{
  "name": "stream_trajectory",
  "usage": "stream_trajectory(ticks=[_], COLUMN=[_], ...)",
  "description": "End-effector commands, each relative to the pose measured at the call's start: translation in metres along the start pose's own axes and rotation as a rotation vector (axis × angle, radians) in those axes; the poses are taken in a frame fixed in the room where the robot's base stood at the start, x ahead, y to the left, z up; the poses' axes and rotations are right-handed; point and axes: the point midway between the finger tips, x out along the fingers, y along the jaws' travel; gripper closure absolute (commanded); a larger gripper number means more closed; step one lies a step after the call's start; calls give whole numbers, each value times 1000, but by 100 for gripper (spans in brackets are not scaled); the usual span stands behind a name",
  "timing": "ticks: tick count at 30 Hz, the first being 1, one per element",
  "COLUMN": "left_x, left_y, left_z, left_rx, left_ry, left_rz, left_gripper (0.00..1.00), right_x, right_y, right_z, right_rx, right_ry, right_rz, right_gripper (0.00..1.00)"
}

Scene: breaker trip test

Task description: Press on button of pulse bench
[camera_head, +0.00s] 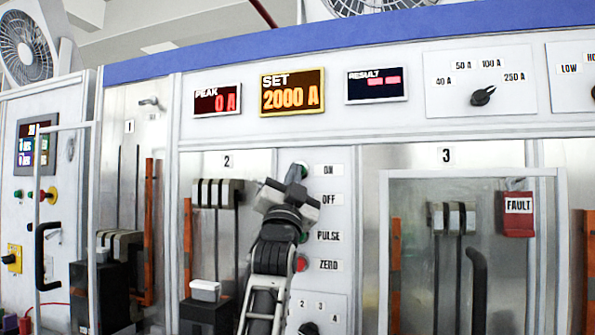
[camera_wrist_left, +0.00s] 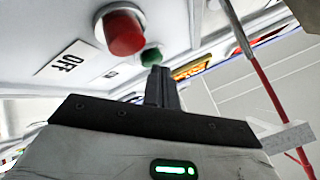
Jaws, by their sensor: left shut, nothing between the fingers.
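The pulse bench's control strip (camera_head: 340,285) carries the labels ON, OFF, PULSE and ZERO. The green ON button (camera_head: 304,171) is partly covered by my left gripper (camera_head: 298,171) in the head view. The left wrist view shows the green button (camera_wrist_left: 151,56) just beyond the shut, empty fingertips (camera_wrist_left: 161,72) of that gripper. I cannot tell whether the tips touch it. The red OFF button (camera_wrist_left: 124,31) is to the left of the fingers there, beside the OFF label (camera_wrist_left: 66,63); the gripper hides it in the head view. My right gripper is not in view.
Above, displays read PEAK 0 A (camera_head: 217,99), SET 2000 A (camera_head: 292,92) and RESULT (camera_head: 377,85) with dashes. The red ZERO button (camera_head: 301,264) sits lower beside my arm. A framed door with a dark handle (camera_head: 478,285) fronts bay 3 at right.

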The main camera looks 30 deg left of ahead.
Motion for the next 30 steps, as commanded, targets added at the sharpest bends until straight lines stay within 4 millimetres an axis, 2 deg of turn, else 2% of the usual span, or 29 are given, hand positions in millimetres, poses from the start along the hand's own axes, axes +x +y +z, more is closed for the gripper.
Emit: stream_trajectory(ticks=[30], left_x=[-20], left_y=[-13], left_z=[-13], left_rx=[1], left_ry=[1], left_rz=[0], left_gripper=[100], right_x=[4], right_y=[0], right_z=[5], right_rx=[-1], right_ry=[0], right_rz=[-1], right_gripper=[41])
